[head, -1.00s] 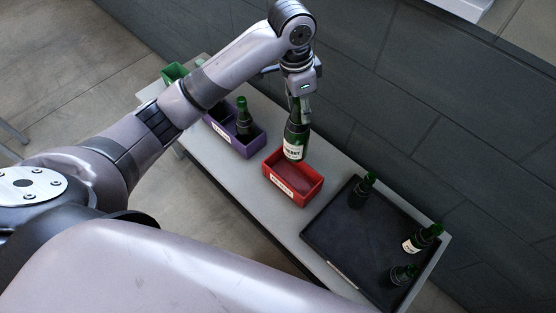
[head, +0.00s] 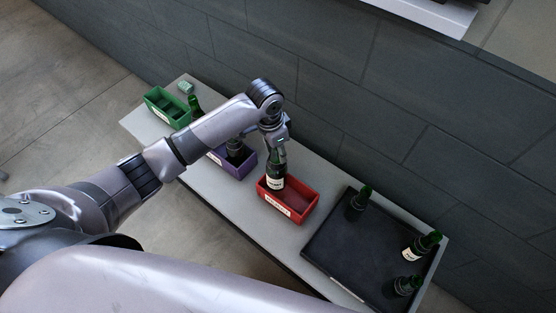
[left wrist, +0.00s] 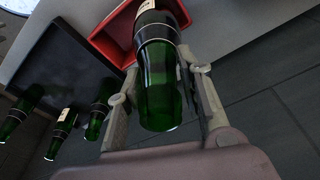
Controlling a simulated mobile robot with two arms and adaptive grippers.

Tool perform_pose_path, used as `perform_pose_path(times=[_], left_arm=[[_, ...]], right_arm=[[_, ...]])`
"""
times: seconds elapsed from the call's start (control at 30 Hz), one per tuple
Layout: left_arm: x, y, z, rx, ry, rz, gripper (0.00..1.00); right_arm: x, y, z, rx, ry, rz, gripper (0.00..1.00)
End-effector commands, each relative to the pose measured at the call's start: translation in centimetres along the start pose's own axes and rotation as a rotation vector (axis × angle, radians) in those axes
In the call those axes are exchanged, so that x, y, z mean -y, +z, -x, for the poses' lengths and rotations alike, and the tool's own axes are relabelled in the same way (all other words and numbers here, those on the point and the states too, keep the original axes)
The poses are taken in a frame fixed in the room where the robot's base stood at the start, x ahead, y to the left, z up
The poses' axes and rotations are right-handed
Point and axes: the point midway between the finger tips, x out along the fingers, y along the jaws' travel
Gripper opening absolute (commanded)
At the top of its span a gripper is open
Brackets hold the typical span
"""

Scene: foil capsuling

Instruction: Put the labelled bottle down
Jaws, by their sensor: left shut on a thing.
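My left gripper (head: 276,152) is shut on a green bottle with a white label (head: 275,182). The bottle is close to upright, and its lower end is at the left part of the red bin (head: 290,216), within the bin's outline. I cannot tell whether its base touches the bin floor. In the left wrist view the dark green glass of the held bottle (left wrist: 158,85) lies between the fingers (left wrist: 163,108), with the red bin (left wrist: 108,46) behind it. My right gripper is not in view.
A purple bin (head: 238,171) holds a dark bottle (head: 235,148). A green bin (head: 165,116) stands farther left, with another bottle (head: 195,106) beside it. A black tray (head: 345,260) at right carries three bottles, one with a white label (head: 412,252). A dark wall runs behind the table.

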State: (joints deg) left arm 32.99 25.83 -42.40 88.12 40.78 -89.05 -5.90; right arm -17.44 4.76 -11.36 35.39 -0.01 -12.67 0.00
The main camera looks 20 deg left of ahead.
Motion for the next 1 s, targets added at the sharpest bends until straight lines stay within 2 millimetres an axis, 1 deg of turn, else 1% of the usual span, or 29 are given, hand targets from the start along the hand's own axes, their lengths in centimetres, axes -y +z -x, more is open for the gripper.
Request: perform_pose_path(times=[0.1, 0.23, 0.4, 0.5, 0.93, 0.97, 1.0], left_arm=[[0.0, 0.1, -1.3, -0.003, -0.001, 0.001, 0.0], [0.0, 0.2, -2.2, -0.002, -0.001, 0.001, 0.0], [0.0, 0.6, -4.7, -0.001, 0.001, 0.001, 0.0], [0.0, 0.8, -5.7, -0.002, -0.001, 0.001, 0.0], [0.0, 0.8, -6.3, -0.003, -0.001, 0.0, 0.0], [0.0, 0.9, -6.3, -0.001, -0.001, 0.0, 0.35], [0.0, 0.9, -6.3, -0.001, -0.001, 0.0, 0.38]], right_arm=[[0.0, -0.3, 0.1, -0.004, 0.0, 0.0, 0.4], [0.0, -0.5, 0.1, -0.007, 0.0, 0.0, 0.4], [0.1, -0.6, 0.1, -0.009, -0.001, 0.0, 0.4], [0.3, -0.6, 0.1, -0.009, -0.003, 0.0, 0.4], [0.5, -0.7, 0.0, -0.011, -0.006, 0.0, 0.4], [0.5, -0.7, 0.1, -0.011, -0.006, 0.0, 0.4], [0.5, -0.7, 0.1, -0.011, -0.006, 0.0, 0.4]])
